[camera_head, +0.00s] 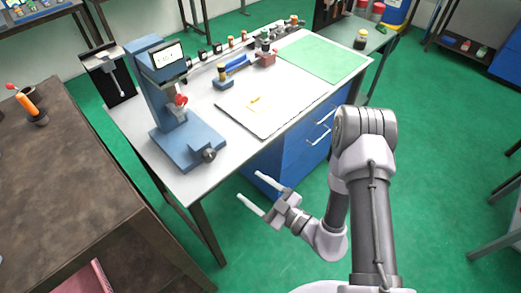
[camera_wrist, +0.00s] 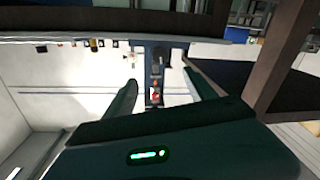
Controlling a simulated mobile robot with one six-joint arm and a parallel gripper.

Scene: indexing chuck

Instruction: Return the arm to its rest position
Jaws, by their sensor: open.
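My gripper (camera_head: 254,196) is open and empty in the head view. Its two pale fingers point to the left, apart from each other, in front of the white-topped workbench and over the green floor. My arm bends down from the lower right of the picture. In the wrist view my gripper (camera_wrist: 160,100) shows as two dark fingers standing apart, with nothing between them that it touches. That view looks sideways and is rotated or tilted, so I cannot tell most of its background objects.
The white-topped workbench (camera_head: 190,185) holds a blue press-like device (camera_head: 160,90), a white tray (camera_head: 285,115) and a green mat (camera_head: 325,57). A dark brown table (camera_head: 85,170) stands at the left. Green floor (camera_head: 440,130) is open at the right.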

